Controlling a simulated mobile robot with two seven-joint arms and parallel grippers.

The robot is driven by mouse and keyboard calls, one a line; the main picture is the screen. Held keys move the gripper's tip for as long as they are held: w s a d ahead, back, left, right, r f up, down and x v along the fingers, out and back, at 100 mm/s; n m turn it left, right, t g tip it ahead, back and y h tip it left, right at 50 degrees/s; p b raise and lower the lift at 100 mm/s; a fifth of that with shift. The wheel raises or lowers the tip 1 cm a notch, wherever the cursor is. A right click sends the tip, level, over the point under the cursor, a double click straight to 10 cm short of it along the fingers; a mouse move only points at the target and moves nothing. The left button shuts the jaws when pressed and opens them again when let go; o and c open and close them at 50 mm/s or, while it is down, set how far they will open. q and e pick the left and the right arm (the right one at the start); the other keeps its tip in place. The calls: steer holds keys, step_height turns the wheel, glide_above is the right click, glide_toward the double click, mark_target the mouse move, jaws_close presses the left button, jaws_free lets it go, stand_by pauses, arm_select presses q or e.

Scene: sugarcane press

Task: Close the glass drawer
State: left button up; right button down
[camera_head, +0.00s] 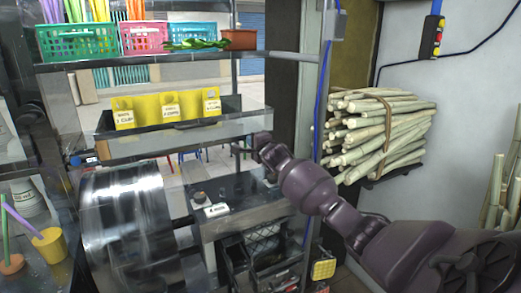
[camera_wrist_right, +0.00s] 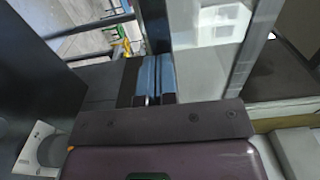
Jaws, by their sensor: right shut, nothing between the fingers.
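The glass drawer (camera_head: 188,138) is a long tray with a pale, see-through front, below the upper shelf. Yellow dividers with small white labels (camera_head: 168,110) stand in it. My right arm reaches in from the lower right in the head view. Its gripper (camera_head: 238,149) is shut and empty, just below the right part of the drawer's front. I cannot tell whether it touches the drawer. In the right wrist view the blue finger pads (camera_wrist_right: 155,78) are together, beside a pale see-through panel (camera_wrist_right: 205,72). I cannot make out my left gripper.
A metal drum (camera_head: 130,230) stands below left of the drawer. A dark counter unit (camera_head: 240,205) lies below the gripper. Green (camera_head: 75,42) and pink (camera_head: 143,38) baskets stand on the shelf above. Bundled cane (camera_head: 378,130) hangs at the right wall. A post (camera_head: 322,110) stands right of the drawer.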

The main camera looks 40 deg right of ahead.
steer(key=b+x, duration=0.2)
steer(key=x, duration=0.3)
steer(key=shift+w+a+f, duration=0.1)
steer(key=shift+f, duration=0.05)
steer(key=shift+w, duration=0.2)
arm_select(q)
steer(key=f, duration=0.1)
steer(key=s+f, duration=0.1)
steer(key=f, duration=0.1)
steer(key=shift+r, duration=0.1)
arm_select(e)
steer(key=shift+s, duration=0.1)
